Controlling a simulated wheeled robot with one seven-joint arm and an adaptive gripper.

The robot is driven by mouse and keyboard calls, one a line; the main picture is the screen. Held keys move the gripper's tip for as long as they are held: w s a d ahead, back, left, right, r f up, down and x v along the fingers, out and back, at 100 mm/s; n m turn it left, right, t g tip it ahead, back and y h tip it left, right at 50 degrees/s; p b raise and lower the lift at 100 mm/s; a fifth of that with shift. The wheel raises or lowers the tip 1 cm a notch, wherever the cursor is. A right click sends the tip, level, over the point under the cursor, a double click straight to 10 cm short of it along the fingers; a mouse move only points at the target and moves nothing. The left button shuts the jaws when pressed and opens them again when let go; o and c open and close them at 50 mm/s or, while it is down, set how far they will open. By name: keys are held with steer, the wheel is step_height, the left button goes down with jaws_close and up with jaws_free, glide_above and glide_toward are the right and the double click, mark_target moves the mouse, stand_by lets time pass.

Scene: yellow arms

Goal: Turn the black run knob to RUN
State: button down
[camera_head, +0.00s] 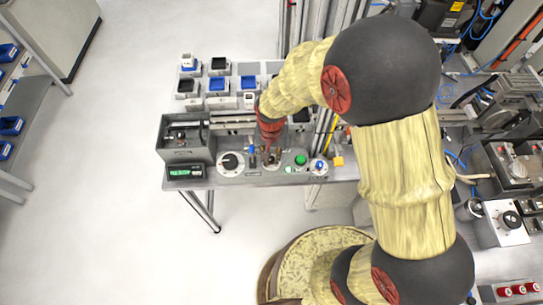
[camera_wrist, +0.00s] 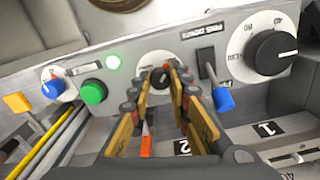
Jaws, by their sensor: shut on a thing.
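The black run knob (camera_wrist: 158,80) sits on a round white dial in the middle of the grey panel, between my fingertips. My gripper (camera_wrist: 158,77) is shut on this knob, with one finger at each side of it. In the head view my gripper (camera_head: 270,155) reaches down to the panel and hides most of the knob. The wrist view shows the panel upside down. The dial's lettering is mostly covered by the fingers, so I cannot read which position the knob points to.
A blue-tipped lever (camera_wrist: 220,90) stands close beside my fingers. Beyond it is a larger black knob (camera_wrist: 271,57). On the other side are a green button (camera_wrist: 93,92), a lit green lamp (camera_wrist: 113,63) and a blue knob (camera_wrist: 54,87). Parts bins (camera_head: 217,84) stand behind the panel.

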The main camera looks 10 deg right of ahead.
mark_target(271, 159)
steer(key=c, duration=1.7)
jaws_free()
steer(key=shift+o, duration=0.2)
step_height(271, 159, up, 12)
